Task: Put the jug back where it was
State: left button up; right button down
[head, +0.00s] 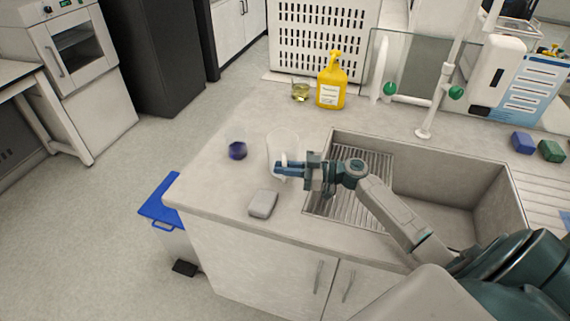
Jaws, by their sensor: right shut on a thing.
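A clear, see-through jug (281,145) is at the left side of the sink, over the pale counter. My right gripper (284,170) reaches in from the right and is shut on the jug, at its lower part. The jug looks upright and appears empty. I cannot tell whether its base touches the counter. My left gripper is not in view.
A beaker with dark purple liquid (237,149) stands left of the jug. A grey block (263,203) lies in front. A yellow pump bottle (332,82) and a beaker of yellowish liquid (300,91) stand behind. The sink (440,190) is right. Counter between is clear.

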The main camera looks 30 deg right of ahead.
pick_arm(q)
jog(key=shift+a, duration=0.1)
pick_arm(e)
jog(key=shift+f, duration=0.15)
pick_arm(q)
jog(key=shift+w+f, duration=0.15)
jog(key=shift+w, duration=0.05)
pick_arm(e)
jog(key=c, duration=1.5)
grip_release()
